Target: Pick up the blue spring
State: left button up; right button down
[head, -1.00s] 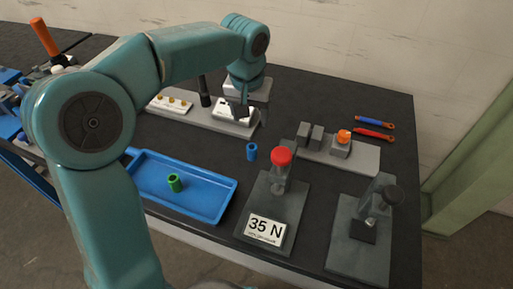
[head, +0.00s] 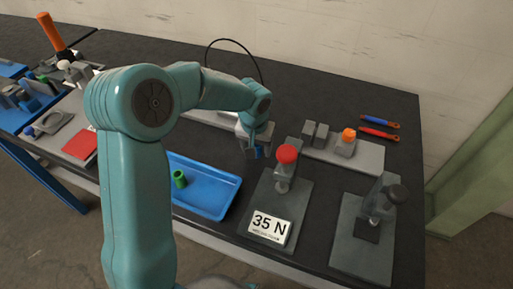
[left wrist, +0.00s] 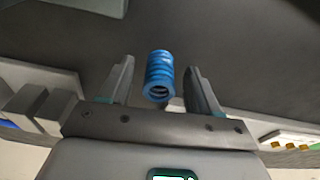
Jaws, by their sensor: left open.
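The blue spring (left wrist: 159,76) stands on the dark table top in the left wrist view, between the two open fingers of my left gripper (left wrist: 160,85). Dark gaps show between the spring and both fingers. In the head view my left gripper (head: 257,152) points down over the spring's place, just left of the red-knobbed fixture. There the spring is mostly hidden by the gripper, and a small bit of blue shows at the fingertips. My right gripper is not in view.
A blue tray (head: 214,206) with a green spring (head: 180,179) lies to the left. The red-knobbed fixture (head: 286,156) with its 35 N plate stands close on the right. A grey block with an orange knob (head: 348,136) and a black-knobbed fixture (head: 396,194) are farther right.

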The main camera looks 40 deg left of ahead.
pick_arm(q)
jog(key=c, duration=1.1)
notch_tip(320, 180, up, 20)
jog(key=shift+p, duration=0.55)
jog(key=shift+s, duration=0.1)
